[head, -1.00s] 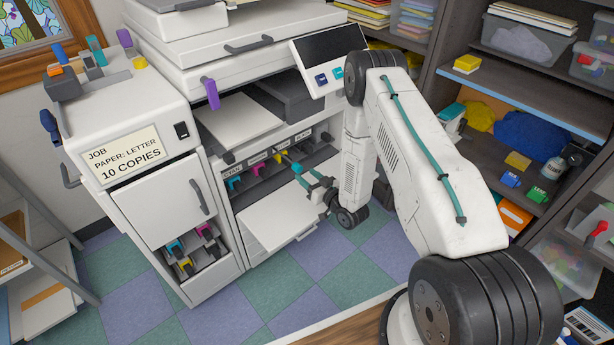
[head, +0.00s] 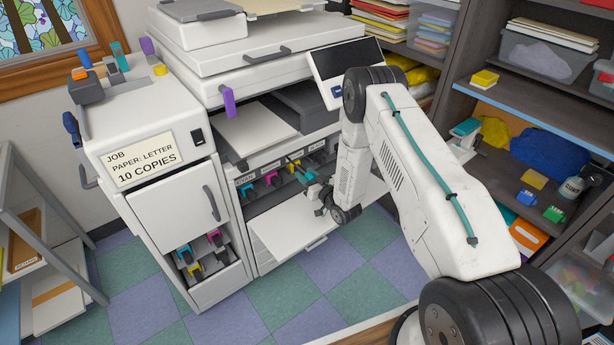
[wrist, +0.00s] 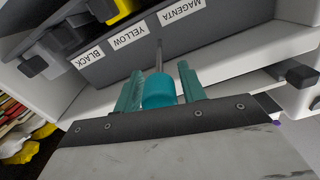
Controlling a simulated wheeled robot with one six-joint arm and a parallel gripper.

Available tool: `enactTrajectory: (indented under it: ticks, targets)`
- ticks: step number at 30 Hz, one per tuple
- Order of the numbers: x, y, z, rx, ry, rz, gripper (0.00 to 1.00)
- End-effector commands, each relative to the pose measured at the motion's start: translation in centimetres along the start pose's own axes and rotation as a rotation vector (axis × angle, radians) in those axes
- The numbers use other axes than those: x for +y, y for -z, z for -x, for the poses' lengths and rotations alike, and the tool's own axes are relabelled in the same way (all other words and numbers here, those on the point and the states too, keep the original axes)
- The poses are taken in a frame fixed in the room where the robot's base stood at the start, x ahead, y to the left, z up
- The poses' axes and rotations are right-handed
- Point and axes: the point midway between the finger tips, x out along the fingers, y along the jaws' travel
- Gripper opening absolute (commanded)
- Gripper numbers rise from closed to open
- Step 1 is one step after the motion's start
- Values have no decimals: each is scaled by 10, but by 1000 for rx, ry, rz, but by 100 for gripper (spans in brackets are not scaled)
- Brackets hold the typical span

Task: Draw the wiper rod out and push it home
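In the wrist view, the wiper rod (wrist: 159,54) is a thin grey rod with a teal round knob (wrist: 159,91). The rod runs from the knob toward the label strip, between the YELLOW and MAGENTA labels. My gripper (wrist: 160,86) has its two teal fingers on either side of the knob, close against it. It looks shut on it. In the head view, my gripper (head: 311,178) is in front of the copier's open toner bay, above the lowered white door. The rod's far end is hard to make out.
The copier (head: 240,60) has a lowered white door (head: 290,222) below my gripper. Coloured cartridges, such as the cyan one (head: 247,190), sit in the bay. Shelves (head: 560,110) stand at the right. Tiled floor (head: 310,290) is clear in front.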

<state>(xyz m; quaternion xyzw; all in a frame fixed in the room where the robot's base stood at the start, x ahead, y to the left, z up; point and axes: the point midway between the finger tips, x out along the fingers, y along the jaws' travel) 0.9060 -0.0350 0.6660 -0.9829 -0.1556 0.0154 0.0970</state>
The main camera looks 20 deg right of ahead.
Motion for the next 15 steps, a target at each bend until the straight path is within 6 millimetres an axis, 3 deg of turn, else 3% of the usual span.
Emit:
enactTrajectory:
  ticks: [1, 4, 10, 15]
  targets:
    - [0, 0, 0, 0, 0, 0, 25]
    - [0, 0, 0, 0, 0, 0, 0]
    - [0, 0, -10, 1, 2, 1, 0]
    - [-1, 0, -52, 2, 3, 2, 0]
